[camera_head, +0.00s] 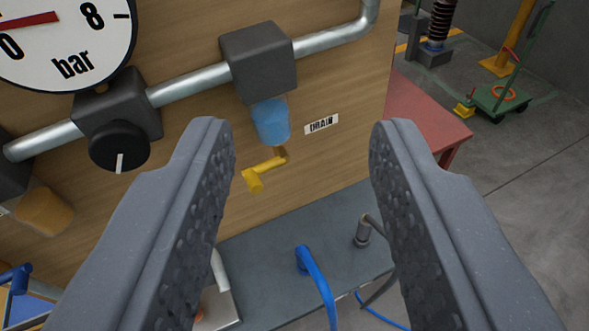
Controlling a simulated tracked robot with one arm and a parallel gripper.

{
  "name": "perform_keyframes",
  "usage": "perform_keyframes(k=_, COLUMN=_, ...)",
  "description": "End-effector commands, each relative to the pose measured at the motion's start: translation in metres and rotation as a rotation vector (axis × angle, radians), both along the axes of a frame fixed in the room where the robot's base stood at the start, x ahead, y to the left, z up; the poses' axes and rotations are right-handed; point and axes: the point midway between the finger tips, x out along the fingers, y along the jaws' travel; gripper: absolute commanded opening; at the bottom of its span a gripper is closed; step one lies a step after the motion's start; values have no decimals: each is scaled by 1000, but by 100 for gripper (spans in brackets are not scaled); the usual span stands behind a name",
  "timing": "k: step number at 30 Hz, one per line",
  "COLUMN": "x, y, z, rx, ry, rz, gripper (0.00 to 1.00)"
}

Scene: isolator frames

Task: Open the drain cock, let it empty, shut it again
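The drain cock is a small yellow lever (262,174) below a blue translucent bowl (272,122). The bowl hangs under a dark block (258,62) on the pipe. A label reading DRAIN (322,124) is on the wooden panel to the right of the bowl. The lever lies roughly level, with its free end toward the lower left. My gripper (293,135) is open and empty, its two fingers wide apart in the foreground. The lever and bowl show between the fingers, farther off, and are not touched.
A pressure gauge (60,40) and black knob (119,147) are at left on the wooden panel (340,60). Below are a grey bench top (275,255), a blue hose end (318,280) and a grey fitting (363,232). A red table (425,112) stands at right.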

Motion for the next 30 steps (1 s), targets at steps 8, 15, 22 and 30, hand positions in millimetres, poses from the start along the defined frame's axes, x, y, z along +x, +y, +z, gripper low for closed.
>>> perform_keyframes(k=8, x=64, y=-55, z=-148, rx=263, ry=-20, rz=0, gripper=38)
perform_keyframes(k=15, x=62, y=-19, z=-226, rx=630, ry=-70, rz=157, gripper=38)
perform_keyframes(k=22, x=48, y=13, z=-238, rx=866, ry=-112, rz=264, gripper=38)
perform_keyframes(k=30, x=50, y=19, z=-237, rx=902, ry=-113, rz=277, gripper=38)
